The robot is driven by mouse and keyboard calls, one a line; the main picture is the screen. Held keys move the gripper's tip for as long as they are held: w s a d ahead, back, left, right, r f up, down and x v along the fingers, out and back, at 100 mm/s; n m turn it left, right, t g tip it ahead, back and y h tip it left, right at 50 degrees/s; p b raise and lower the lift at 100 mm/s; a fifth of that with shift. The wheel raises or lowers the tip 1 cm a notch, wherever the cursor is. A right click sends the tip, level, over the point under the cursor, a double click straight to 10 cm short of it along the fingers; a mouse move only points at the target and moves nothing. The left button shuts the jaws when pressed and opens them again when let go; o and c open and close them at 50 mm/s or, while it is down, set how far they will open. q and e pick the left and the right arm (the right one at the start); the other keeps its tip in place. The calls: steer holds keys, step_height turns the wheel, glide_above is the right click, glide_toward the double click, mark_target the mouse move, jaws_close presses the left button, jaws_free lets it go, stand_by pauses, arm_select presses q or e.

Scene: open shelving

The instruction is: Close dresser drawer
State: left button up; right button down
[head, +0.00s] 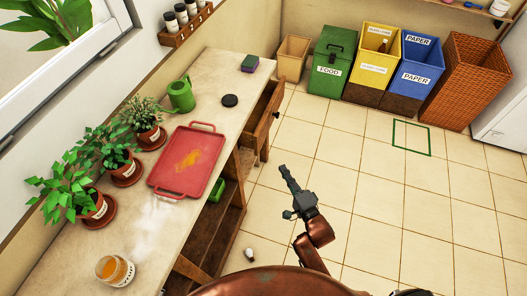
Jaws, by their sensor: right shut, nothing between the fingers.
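The wooden dresser (206,222) runs along the left wall under a pale worktop. Its far drawer (262,116) stands pulled out toward the room, with a dark handle on its front. My right gripper (284,169) is shut and empty. It is in front of the dresser, nearer to me than the open drawer and apart from it in the picture. My left gripper is not in view.
A red tray (188,160), potted plants (112,153), a green watering can (181,95) and a jar (115,270) stand on the worktop. Bins (331,62) line the far wall. A small bulb-like object (250,255) lies on the floor. The tiled floor at right is clear.

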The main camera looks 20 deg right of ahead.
mark_target(259, 144)
steer(key=w+a+b, duration=0.1)
steer(key=w, duration=0.2)
steer(key=w+a+b, duration=0.1)
steer(key=w, duration=0.3)
steer(key=w+a+b, duration=0.1)
steer(key=w+a, duration=0.1)
steer(key=w, duration=0.1)
steer(key=shift+w+f, duration=0.25)
arm_select(q)
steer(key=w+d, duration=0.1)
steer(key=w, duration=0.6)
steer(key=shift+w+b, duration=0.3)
steer(key=shift+b, duration=0.1)
arm_select(e)
steer(key=shift+w+a+r, duration=0.15)
steer(key=shift+w+a, duration=0.2)
steer(key=shift+a, duration=0.2)
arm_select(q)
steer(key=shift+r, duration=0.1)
